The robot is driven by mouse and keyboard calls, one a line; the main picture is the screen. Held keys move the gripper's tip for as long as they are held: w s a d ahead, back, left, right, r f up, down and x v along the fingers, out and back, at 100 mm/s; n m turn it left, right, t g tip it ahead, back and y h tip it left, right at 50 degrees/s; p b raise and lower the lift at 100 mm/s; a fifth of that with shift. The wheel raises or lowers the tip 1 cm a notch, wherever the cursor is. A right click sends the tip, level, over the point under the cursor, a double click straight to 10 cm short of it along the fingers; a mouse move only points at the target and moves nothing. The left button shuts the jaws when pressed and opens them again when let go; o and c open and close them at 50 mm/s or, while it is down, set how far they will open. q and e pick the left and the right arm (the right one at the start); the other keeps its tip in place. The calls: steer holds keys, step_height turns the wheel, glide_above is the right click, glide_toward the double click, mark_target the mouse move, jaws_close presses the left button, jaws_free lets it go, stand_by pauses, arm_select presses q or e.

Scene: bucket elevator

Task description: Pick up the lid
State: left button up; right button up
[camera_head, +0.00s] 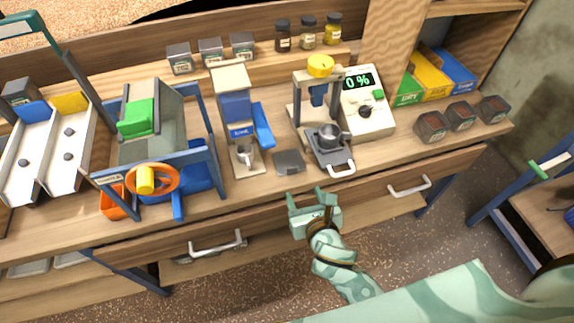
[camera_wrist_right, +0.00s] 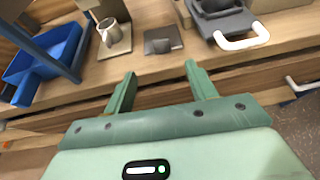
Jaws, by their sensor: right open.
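A small dark grey square piece (camera_head: 289,162), which looks like the lid, lies flat on the bench near its front edge, between the blue dispenser and the grey tray with a handle. In the right wrist view the lid (camera_wrist_right: 163,40) lies beyond the fingertips, roughly centred between them. My right gripper (camera_head: 308,194) is open and empty, just in front of the bench edge, apart from the lid. Its two spread fingers (camera_wrist_right: 160,72) point toward the bench. My left gripper is not in view.
Left of the lid stands a blue dispenser (camera_head: 236,110) with a metal cup (camera_head: 244,155). On the right are a grey tray (camera_head: 333,160) with a white handle, holding a metal pot (camera_head: 328,135), and a 0 % display unit (camera_head: 364,103). Drawer handles (camera_head: 217,247) stick out below.

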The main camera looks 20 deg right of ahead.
steer(key=b, duration=0.1)
glide_toward(293, 169)
steer(key=f+x, duration=0.1)
steer(key=x, duration=0.4)
steer(key=b+x, duration=0.1)
steer(key=x, duration=0.1)
steer(key=b+x, duration=0.1)
steer(key=x, duration=0.1)
steer(key=shift+w+r, duration=0.15)
steer(key=shift+r, duration=0.25)
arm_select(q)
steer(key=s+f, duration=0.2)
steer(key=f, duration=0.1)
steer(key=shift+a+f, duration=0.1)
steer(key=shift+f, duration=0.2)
arm_select(e)
steer(key=shift+r, duration=0.15)
steer(key=c, duration=1.1)
